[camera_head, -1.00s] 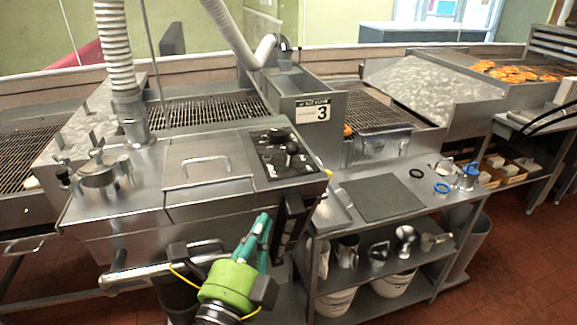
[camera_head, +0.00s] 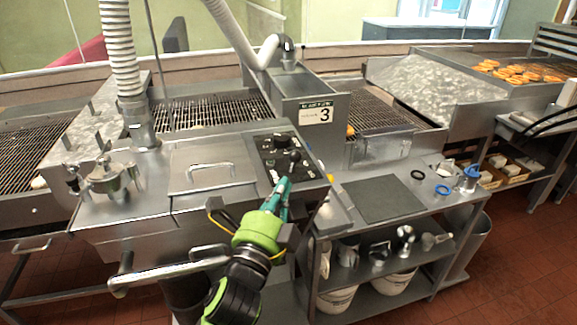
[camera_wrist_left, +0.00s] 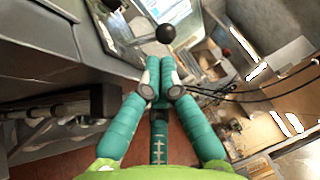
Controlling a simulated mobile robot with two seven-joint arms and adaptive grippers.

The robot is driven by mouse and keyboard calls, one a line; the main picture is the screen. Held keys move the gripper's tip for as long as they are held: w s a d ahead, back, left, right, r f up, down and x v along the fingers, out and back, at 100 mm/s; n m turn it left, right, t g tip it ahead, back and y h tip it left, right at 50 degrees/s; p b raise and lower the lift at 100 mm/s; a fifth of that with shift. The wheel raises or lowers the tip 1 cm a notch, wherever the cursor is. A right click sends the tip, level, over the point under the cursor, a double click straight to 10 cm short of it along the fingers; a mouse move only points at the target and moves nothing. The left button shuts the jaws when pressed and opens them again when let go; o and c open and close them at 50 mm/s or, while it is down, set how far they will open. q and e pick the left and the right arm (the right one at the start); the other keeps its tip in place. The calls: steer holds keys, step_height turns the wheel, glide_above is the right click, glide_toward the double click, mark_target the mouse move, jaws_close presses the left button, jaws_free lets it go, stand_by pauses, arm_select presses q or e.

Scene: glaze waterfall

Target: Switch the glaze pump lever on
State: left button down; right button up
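The glaze pump lever (camera_head: 294,156) has a black ball knob and stands on the dark control panel (camera_head: 264,144) on top of the steel glaze machine. In the left wrist view the black knob (camera_wrist_left: 165,33) shows just beyond my fingertips, with a visible gap. My left gripper (camera_head: 282,184) has teal fingers and a green body, and it is at the panel's near edge, just below the lever. In the left wrist view its fingertips (camera_wrist_left: 160,66) are drawn together with nothing visible between them. My right gripper is out of view.
The steel machine has a handled lid (camera_head: 209,171) left of the panel. A steel cart (camera_head: 345,196) on the right carries a dark mat (camera_head: 378,197) and blue rings. A box marked 3 (camera_head: 317,115) stands behind. Doughnuts (camera_head: 520,74) lie at the far right.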

mark_target(293, 163)
arm_select(q)
steer(key=shift+p+x, duration=0.6)
steer(key=shift+x, duration=1.6)
